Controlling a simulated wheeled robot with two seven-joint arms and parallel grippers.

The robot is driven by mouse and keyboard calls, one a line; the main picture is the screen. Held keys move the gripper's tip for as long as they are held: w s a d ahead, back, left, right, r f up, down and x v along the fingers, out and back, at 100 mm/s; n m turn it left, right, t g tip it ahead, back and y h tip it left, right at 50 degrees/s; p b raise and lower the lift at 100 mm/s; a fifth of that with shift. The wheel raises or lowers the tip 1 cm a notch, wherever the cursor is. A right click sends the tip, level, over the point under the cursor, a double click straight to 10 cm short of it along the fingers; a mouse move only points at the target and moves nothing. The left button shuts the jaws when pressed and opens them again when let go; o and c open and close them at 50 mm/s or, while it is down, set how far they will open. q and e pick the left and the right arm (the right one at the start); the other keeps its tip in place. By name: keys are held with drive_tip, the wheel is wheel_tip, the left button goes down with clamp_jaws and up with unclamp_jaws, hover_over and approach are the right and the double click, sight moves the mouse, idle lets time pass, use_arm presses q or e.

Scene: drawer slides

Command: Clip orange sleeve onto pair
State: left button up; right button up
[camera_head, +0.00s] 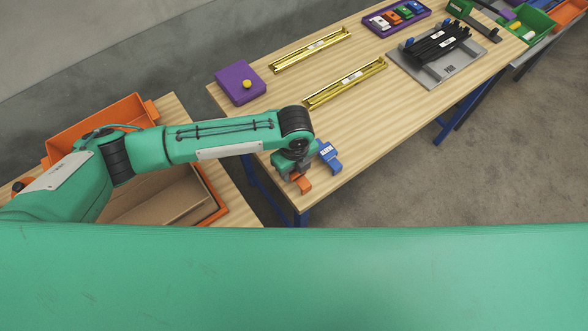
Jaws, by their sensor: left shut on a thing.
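My left gripper (296,176) is at the near left corner of the wooden table, pointing down. It is shut on a small orange sleeve (304,185), partly hidden by the gripper. A pair of black slides (437,43) lies on a grey fixture plate (433,75) marked "PAIR" at the far right, well away from my left gripper. A blue clip-shaped piece with a white label (329,154) is just right of my left gripper. My right gripper is not in view.
Two gold rails (312,50) (345,84) lie mid-table. A purple tray (377,26) holds several coloured pieces at the back. An orange crate (80,126) is left; green bins (540,22) are right. The table's front right is clear.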

use_arm(q)
drive_tip(key=shift+r, duration=0.4)
wheel_tip(320, 180, up, 6)
drive_tip(key=p, duration=0.6)
drive_tip(key=shift+f, duration=0.1)
drive_tip(key=shift+f, duration=0.1)
